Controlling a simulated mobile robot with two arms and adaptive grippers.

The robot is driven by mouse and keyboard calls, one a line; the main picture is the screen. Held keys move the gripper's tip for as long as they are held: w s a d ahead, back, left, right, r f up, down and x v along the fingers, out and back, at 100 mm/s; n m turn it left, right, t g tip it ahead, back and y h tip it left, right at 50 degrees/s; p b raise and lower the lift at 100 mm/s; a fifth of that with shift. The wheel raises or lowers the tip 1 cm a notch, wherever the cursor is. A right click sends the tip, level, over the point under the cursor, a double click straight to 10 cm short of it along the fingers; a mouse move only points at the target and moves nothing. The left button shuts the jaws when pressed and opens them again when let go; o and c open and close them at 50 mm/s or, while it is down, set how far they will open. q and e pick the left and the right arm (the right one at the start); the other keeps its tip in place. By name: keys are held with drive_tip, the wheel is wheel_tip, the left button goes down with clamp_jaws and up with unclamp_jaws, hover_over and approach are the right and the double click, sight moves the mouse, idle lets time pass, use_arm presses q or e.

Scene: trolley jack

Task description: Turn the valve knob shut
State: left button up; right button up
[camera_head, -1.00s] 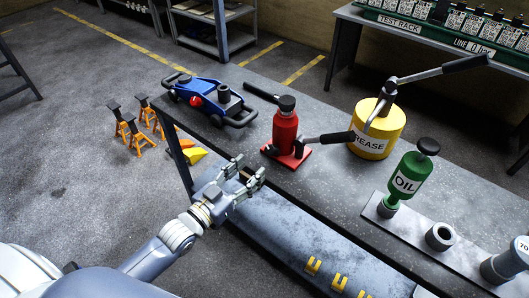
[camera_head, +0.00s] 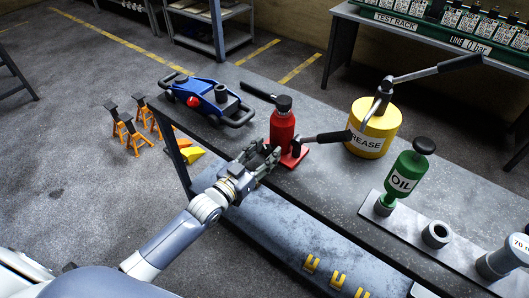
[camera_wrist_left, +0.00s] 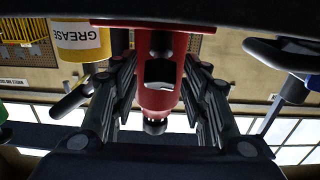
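A red bottle jack (camera_head: 282,128) with a black top stands on a red base plate on the bench. In the left wrist view, which is upside down, its red body (camera_wrist_left: 157,98) fills the middle. A dark blocky part (camera_wrist_left: 160,72) shows on its near side. I cannot tell if this is the valve knob. My left gripper (camera_head: 268,158) is at the jack's near side, low by its base. In the wrist view its fingers are spread on both sides of the jack, with nothing clamped. A blue trolley jack (camera_head: 208,99) carries a red round part (camera_head: 193,102). My right gripper is out of view.
The jack's black-gripped lever (camera_head: 325,138) sticks out to the right. A yellow grease can (camera_head: 366,144), a green oil bottle (camera_head: 405,176) and a grey socket strip (camera_head: 412,222) stand further right. Orange axle stands (camera_head: 131,135) are on the floor at left.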

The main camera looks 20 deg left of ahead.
use_arm(q)
drive_tip(key=c, duration=0.6)
drive_tip(key=shift+m, duration=0.3)
drive_tip(key=m+h, duration=0.1)
drive_tip(key=m+g+b, duration=0.1)
drive_tip(key=m+h, duration=0.1)
drive_tip(key=shift+w+a+g+h+b, duration=0.15)
drive_tip(key=shift+a+g+h+b, duration=0.1)
drive_tip(key=shift+g+h+b, duration=0.05)
drive_tip(key=m+g+h, duration=0.1)
drive_tip(key=m, duration=0.1)
drive_tip(key=m+h, duration=0.1)
drive_tip(key=m, duration=0.1)
drive_tip(key=shift+w+a+r+g+b, duration=0.1)
drive_tip(key=shift+a+g+b, duration=0.05)
drive_tip(key=shift+g+b, duration=0.2)
drive_tip(key=m+g, duration=0.1)
drive_tip(key=m+g+h+p, duration=0.1)
drive_tip(key=m, duration=0.1)
drive_tip(key=shift+w+a+r+m, duration=0.1)
drive_tip(key=shift+r+m, duration=0.1)
drive_tip(key=shift+m, duration=0.1)
drive_tip(key=m+g+h+p, duration=0.1)
drive_tip(key=m+g+p, duration=0.1)
drive_tip(key=m+g, duration=0.1)
drive_tip(key=shift+m, duration=0.3)
drive_tip(key=shift+m+g, duration=0.3)
drive_tip(key=shift+g, duration=0.15)
drive_tip(key=shift+f, duration=0.1)
